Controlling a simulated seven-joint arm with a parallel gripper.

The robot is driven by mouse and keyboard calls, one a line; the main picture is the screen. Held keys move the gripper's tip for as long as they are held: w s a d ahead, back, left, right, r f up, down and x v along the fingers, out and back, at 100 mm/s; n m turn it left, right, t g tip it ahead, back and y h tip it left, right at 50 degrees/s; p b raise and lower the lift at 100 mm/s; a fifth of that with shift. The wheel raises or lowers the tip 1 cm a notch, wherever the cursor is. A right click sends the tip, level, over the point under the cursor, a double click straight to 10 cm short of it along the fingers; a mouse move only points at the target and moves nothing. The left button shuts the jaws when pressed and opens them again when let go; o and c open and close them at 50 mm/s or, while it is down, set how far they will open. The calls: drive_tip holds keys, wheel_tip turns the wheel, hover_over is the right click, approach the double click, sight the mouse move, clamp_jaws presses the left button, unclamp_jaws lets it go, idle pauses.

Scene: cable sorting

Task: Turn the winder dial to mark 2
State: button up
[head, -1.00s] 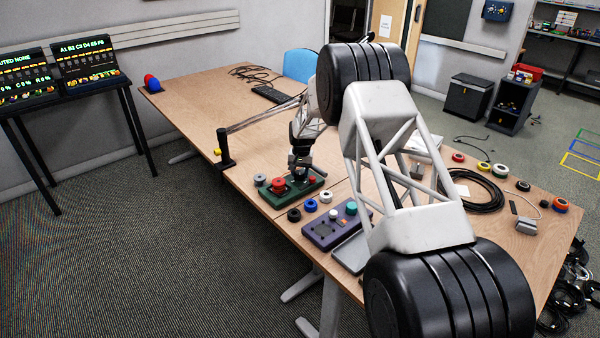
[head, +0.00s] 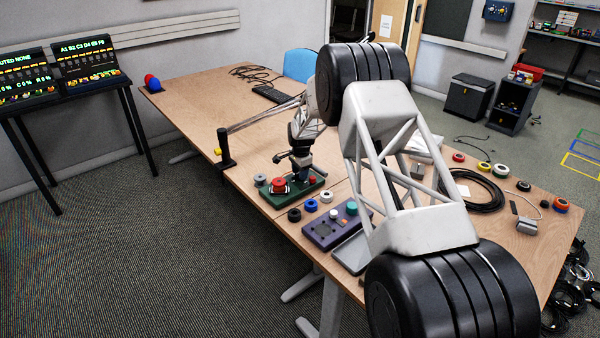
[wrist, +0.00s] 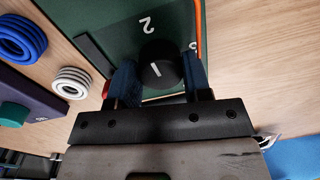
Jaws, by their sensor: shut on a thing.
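The winder dial (wrist: 160,66) is a round black knob with a white line, on a green panel (wrist: 103,22) in the wrist view. A white mark 2 (wrist: 147,25) is printed above the dial. The white line points roughly toward it, tilted slightly left. Another mark (wrist: 193,46), partly covered, is at the right. My gripper (wrist: 160,78) is shut on the dial, with a blue fingertip on each side. In the head view my gripper (head: 301,168) is over the green box (head: 272,200) and hides the dial there.
A red button (head: 278,184) and a small red knob (head: 312,180) are on the green box. Blue (wrist: 20,42) and white (wrist: 72,82) cable coils lie beside it. A purple box (head: 325,234) stands nearby. The table's far left is mostly clear.

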drive_tip(key=shift+m, duration=0.4)
drive_tip(key=o, duration=0.6)
drive_tip(key=shift+o, duration=0.2)
drive_tip(key=shift+s+d+r, duration=0.1)
drive_tip(key=shift+s+r, duration=0.05)
drive_tip(key=shift+r, duration=3.7)
drive_tip(key=shift+r, duration=0.1)
